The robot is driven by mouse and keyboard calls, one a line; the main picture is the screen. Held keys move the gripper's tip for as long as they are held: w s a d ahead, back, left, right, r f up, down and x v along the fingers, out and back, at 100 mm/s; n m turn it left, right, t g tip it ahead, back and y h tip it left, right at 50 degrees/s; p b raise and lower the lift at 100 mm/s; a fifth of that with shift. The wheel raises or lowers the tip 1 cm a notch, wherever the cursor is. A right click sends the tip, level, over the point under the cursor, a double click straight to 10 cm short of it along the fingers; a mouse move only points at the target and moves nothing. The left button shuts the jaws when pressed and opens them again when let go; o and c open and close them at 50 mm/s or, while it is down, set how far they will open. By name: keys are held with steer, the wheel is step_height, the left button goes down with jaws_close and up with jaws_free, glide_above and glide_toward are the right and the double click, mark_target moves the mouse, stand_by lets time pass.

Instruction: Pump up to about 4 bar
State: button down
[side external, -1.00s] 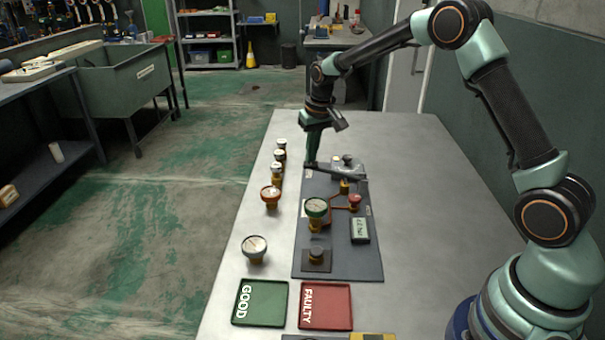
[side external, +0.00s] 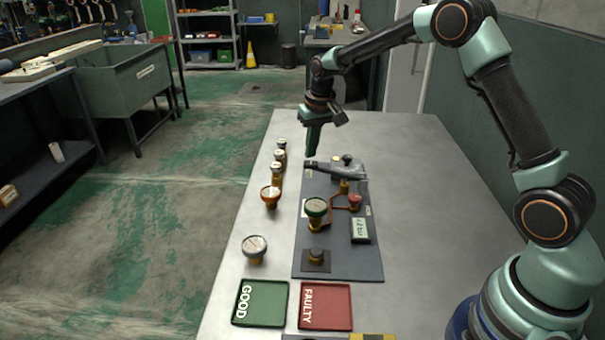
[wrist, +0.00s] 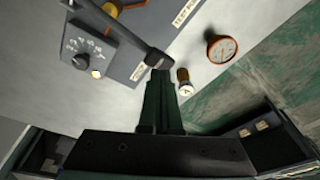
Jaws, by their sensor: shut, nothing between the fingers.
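The pump's dark lever (side external: 335,170) lies across the far part of the grey board (side external: 345,264); in the wrist view the lever (wrist: 128,38) ends close to my fingertips. My gripper (side external: 310,152) is shut and empty, pointing down just above the lever's left end; whether it touches the lever I cannot tell. In the wrist view my gripper (wrist: 161,75) shows shut. A green dial gauge (side external: 316,207) stands on the board. A digital display (side external: 360,229) lies to its right; its reading is too small to be sure of.
A red valve knob (side external: 354,201) and a black knob (side external: 316,254) are on the board. A red gauge (side external: 270,194), a white gauge (side external: 254,245) and several others stand along the left. A green GOOD tray (side external: 260,303) and a red FAULTY tray (side external: 325,306) are in front.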

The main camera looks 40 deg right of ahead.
steer(key=shift+r, duration=2.5)
steer(key=shift+r, duration=0.1)
steer(key=s+a+r+n+t, duration=0.2)
steer(key=s+a+r, duration=0.2)
steer(key=s+r, duration=0.7)
steer(key=s+a+f+n+t, duration=0.1)
steer(key=s+a+f, duration=0.1)
steer(key=s, duration=1.2)
steer(key=shift+f, duration=0.45)
steer(key=shift+s, duration=0.1)
